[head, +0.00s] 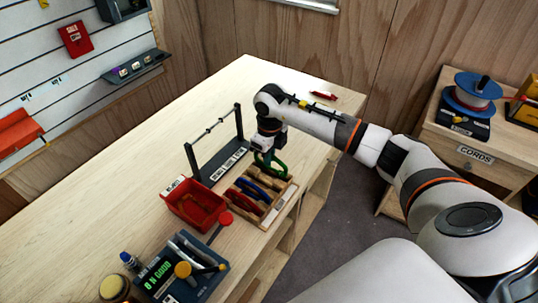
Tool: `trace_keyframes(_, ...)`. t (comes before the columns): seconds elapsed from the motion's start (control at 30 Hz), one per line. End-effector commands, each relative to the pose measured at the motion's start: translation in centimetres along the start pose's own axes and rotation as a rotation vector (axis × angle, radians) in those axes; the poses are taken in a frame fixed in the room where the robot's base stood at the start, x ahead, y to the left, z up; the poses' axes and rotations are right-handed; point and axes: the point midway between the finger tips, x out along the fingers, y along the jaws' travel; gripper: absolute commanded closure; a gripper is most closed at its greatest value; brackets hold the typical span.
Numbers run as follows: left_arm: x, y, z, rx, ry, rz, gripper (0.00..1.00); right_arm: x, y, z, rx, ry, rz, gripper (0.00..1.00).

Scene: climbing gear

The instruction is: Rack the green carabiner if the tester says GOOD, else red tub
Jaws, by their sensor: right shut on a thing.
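My right gripper (266,152) points down over the far end of the wooden tray and is shut on the green carabiner (279,168). The carabiner hangs beneath it; whether it touches the tray I cannot tell. The tester (185,283), at the near end of the bench, has a lit green display (158,273) that reads GOOD at its end. The red tub (181,207) stands between tester and rack and looks empty. The dark rack (191,160), two posts with a crossbar, stands left of my right gripper. My left gripper is not in view.
The wooden tray (272,217) holds blue and red carabiners in slots, close to the bench's right edge. A blue-capped marker (128,259) and a round yellow-topped jar (114,288) stand left of the tester. The bench's left side is clear.

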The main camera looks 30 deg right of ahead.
Motion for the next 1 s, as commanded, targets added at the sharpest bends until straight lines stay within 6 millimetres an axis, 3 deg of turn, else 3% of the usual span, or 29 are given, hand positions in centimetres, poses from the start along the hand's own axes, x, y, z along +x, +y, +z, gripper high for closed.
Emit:
trace_keyframes(0.53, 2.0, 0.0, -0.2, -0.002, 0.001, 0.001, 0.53, 2.3, 0.0, 0.1, 0.000, 0.000, 0.000, 1.00)
trace_keyframes(1.0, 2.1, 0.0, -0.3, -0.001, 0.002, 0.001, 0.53, 2.5, 0.0, 0.1, 0.000, 0.001, 0.000, 1.00)
